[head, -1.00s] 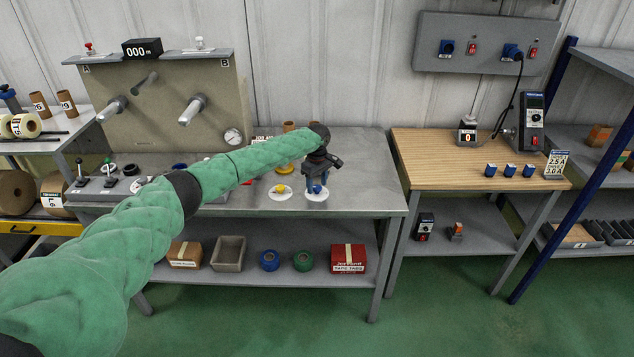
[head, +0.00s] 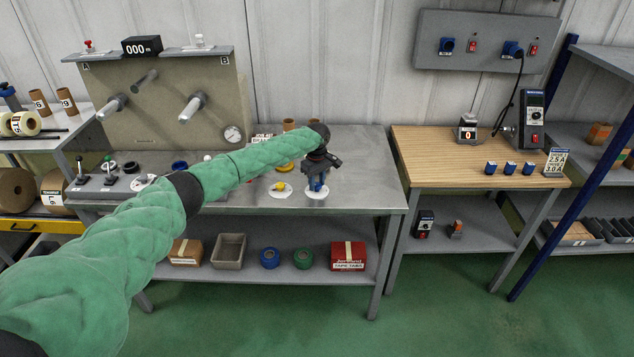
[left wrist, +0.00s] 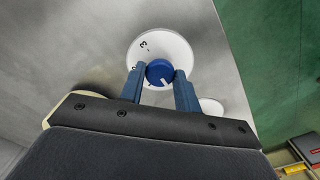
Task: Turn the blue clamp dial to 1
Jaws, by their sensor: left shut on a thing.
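The blue clamp dial (left wrist: 159,71) sits on a round white plate (left wrist: 176,46) with black numerals, one of them a 3 at its upper left. A white line on the dial's top points down and slightly right in the left wrist view. My left gripper (left wrist: 159,76) is shut on the dial, one blue finger on each side. In the head view my left gripper (head: 317,184) points down at the white plate (head: 317,195) near the front edge of the grey bench. The fingers hide most of the dial there. My right gripper is not in view.
A yellow dial (head: 281,186) on its own white plate stands just left of my gripper. The grey bench (head: 365,180) is clear to the right. A wooden-topped table (head: 430,160) with small blue blocks stands further right, past a gap.

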